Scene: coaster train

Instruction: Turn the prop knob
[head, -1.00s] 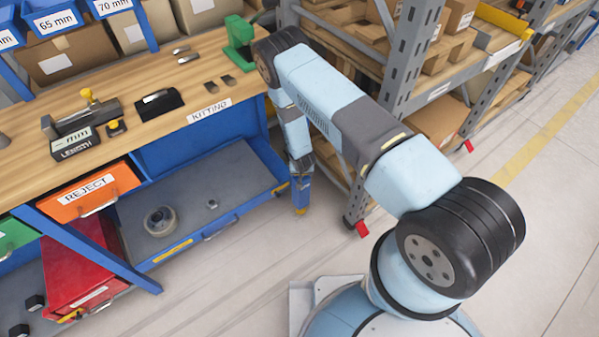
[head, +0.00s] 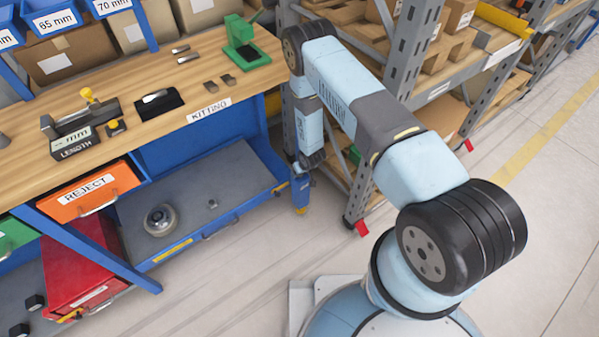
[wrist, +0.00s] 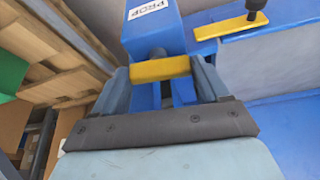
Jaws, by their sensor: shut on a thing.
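The prop knob (wrist: 160,69) is a yellow bar on a dark shaft below a blue housing with a white PROP label (wrist: 148,9) in the wrist view. My gripper (wrist: 161,76) is shut on the knob, with one grey finger at each end of the bar. In the head view my forearm reaches down at the bench's right end, beside the shelving.
The wooden kitting bench (head: 150,120) has a green press (head: 245,50) at its right end. A grey storage rack (head: 400,70) stands close to the right of my arm. A lower blue-grey shelf (head: 200,190) holds a round spool (head: 161,221). Open floor lies in front.

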